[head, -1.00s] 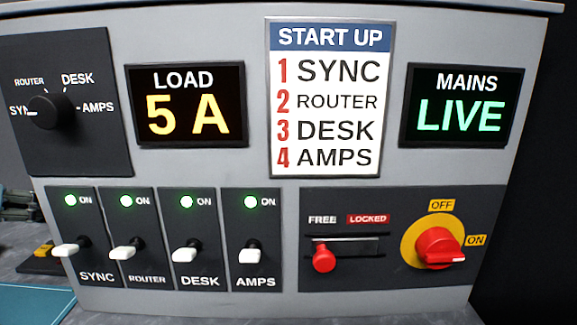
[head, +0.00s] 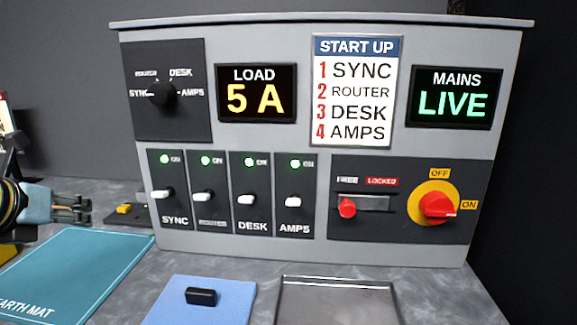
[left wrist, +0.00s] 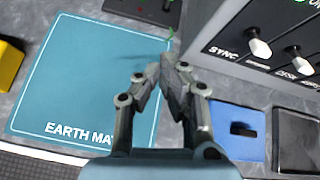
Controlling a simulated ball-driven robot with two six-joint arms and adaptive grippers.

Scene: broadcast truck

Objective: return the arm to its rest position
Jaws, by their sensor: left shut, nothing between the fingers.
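My left gripper (head: 86,208) is at the left edge of the head view, to the left of the grey panel (head: 315,170) and apart from it. In the left wrist view its fingers (left wrist: 162,66) are together with nothing between them, above the right edge of the teal earth mat (left wrist: 85,75). The mat also shows in the head view (head: 75,262). My right gripper is not in view.
The panel's switches (head: 245,199) stand under lit green lamps. The red slider (head: 347,208) is at the FREE end; the red rotary handle (head: 440,207) points to ON. A blue mat (head: 225,310) with a black block (head: 201,297) and a metal tray (head: 335,284) lie in front.

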